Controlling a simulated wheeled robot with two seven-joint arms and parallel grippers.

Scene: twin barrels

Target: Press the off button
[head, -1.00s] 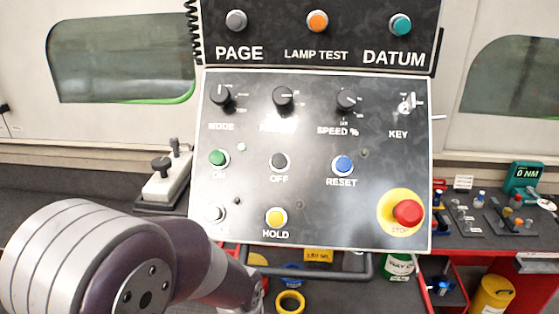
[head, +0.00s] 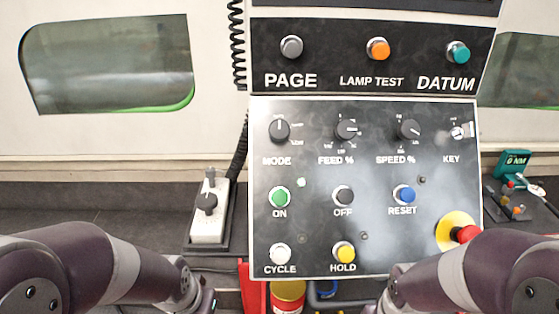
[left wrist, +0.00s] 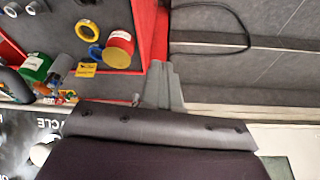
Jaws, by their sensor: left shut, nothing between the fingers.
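The off button (head: 342,195) is a dark round cap in a pale ring, above its OFF label in the middle of the tilted control panel (head: 310,230). Nothing covers it in the head view. My left arm comes in at the lower left, its wrist left of and below the panel. My left gripper (left wrist: 161,85) shows in the left wrist view as grey fingers, shut and empty, apart from the off button. My right arm comes in at the lower right and overlaps the panel's lower right corner; its fingers are out of frame.
The green on button (head: 280,197) and blue reset button (head: 404,194) flank the off button. The white cycle button (head: 280,253) and yellow hold button (head: 344,252) sit below. A red stop button (head: 466,234) is partly hidden by my right arm. A switch box (head: 208,212) stands left of the panel.

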